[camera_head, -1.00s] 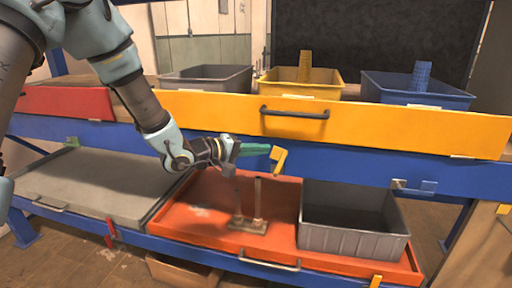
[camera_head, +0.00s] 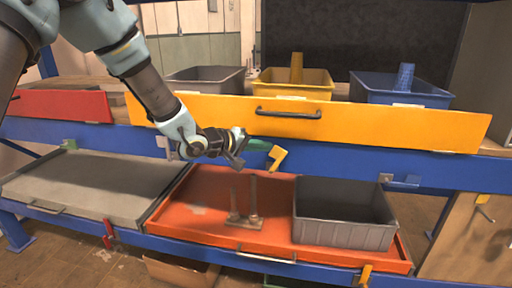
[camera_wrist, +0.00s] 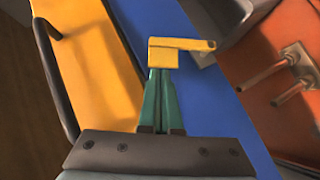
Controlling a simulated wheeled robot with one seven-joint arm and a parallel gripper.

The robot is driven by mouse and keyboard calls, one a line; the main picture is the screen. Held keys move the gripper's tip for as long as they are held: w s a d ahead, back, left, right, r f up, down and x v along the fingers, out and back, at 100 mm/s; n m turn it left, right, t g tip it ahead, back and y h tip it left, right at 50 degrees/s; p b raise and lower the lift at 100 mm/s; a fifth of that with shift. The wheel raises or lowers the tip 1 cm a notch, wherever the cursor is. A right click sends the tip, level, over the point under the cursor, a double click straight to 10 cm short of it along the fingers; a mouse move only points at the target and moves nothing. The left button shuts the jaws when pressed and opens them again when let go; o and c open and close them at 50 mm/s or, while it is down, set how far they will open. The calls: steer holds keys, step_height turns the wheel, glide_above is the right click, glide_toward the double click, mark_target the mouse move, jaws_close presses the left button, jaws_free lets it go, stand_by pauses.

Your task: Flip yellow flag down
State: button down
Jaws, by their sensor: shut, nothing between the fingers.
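The yellow flag (camera_head: 277,158) is a small bent tab on the blue beam (camera_head: 340,172), just below the yellow drawer (camera_head: 380,122). In the head view one arm of the flag slants down. In the wrist view the flag (camera_wrist: 180,47) lies right beyond my fingertips, with its thin arm pointing right, away from the yellow drawer. My gripper (camera_head: 264,147) has green fingers, shut and empty, with their tips close to the flag. In the wrist view the fingertips (camera_wrist: 160,72) meet the flag's lower edge; I cannot tell whether they touch.
The yellow drawer's dark handle (camera_head: 288,113) juts out above the flag. Below, the orange drawer (camera_head: 190,215) holds a grey bin (camera_head: 345,232) and metal posts (camera_head: 254,195). A blue flag (camera_head: 405,182) sits farther right on the beam. Open space lies before the beam.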

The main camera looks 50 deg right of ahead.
mark_target(281, 151)
steer(key=s+d+m+t+y+b, duration=0.2)
steer(key=s+b, duration=0.1)
steer(key=shift+s+f, duration=0.2)
steer(key=s+b, duration=0.1)
steer(key=b, duration=0.2)
steer(key=d+f+m+t+y+b, duration=0.1)
steer(key=b, duration=0.2)
steer(key=s+t+y+b, duration=0.1)
steer(key=b, duration=0.3)
steer(key=shift+s+d+f+m, duration=0.15)
steer(key=shift+s+d+m, duration=0.2)
steer(key=shift+m, duration=0.05)
steer(key=t+b, duration=0.1)
steer(key=b, duration=0.2)
steer(key=s+d+m+t+y+b, duration=0.1)
steer(key=b, duration=0.2)
steer(key=shift+s+f+y, duration=0.1)
steer(key=shift+f+y, duration=0.2)
steer(key=shift+f, duration=0.1)
steer(key=shift+f+b, duration=0.1)
steer(key=shift+b, duration=0.55)
steer(key=shift+s+d+f+b, duration=0.15)
steer(key=shift+s+b, duration=0.15)
steer(key=shift+b, duration=0.2)
